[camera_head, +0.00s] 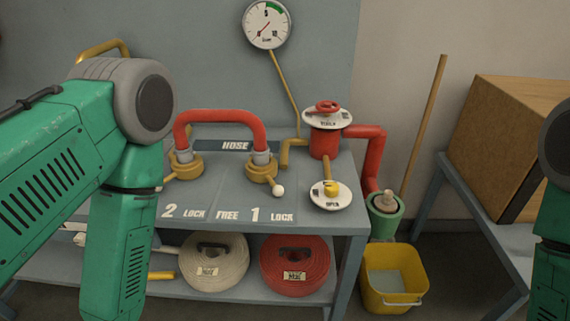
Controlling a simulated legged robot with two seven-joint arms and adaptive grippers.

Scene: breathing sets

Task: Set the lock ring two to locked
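Lock ring two (185,169) is the left brass ring on the grey bench, at the left end of the red hose (219,117). It stands above the printed "2 LOCK" label (183,212). My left arm covers part of its left side, and its lever is hard to make out. Lock ring one (260,174) is at the hose's right end, with a white-knobbed lever pointing down-right. My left arm comes in from the left and bends down beside ring two; its gripper is out of frame. My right arm shows at the right edge; its gripper is out of frame.
A red valve (324,136) and a round dial marked "OPEN" (330,195) stand right of the rings. A gauge (267,25) hangs above. Coiled hoses (295,264) lie on the lower shelf.

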